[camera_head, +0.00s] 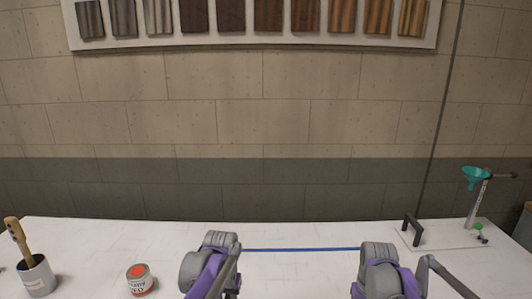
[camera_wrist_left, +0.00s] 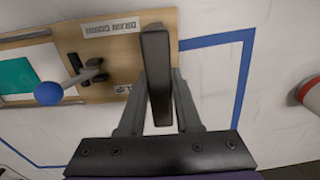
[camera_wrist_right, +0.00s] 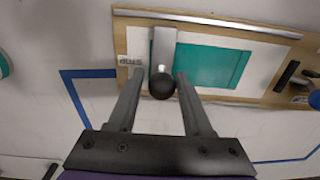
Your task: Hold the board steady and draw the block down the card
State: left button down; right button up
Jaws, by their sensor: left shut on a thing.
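In the left wrist view the wooden board (camera_wrist_left: 120,92) carries labels, a clip (camera_wrist_left: 90,72) with a blue ball and a white card (camera_wrist_left: 40,62) with a teal patch. My left gripper (camera_wrist_left: 160,75) is shut on a dark upright handle (camera_wrist_left: 156,50) at the board's end. In the right wrist view the metal block (camera_wrist_right: 163,48) with a black knob (camera_wrist_right: 162,86) sits at the STOP-label end of the card (camera_wrist_right: 262,58). A teal layer (camera_wrist_right: 215,66) lies beside it. My right gripper (camera_wrist_right: 160,80) is open, its fingers on either side of the knob with gaps. The head view does not show the board.
Blue tape (camera_head: 300,249) marks the white table. A can with a brush (camera_head: 36,275) and a red-topped can (camera_head: 140,279) stand at left. The middle back is clear.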

jog(key=o, duration=0.3)
jog(key=shift+a, duration=0.1)
pick_arm(q)
jog(key=c, duration=0.5)
grip_release()
pick_arm(e)
notch_tip(320, 180, up, 12)
pick_arm(q)
jog(key=shift+r, duration=0.1)
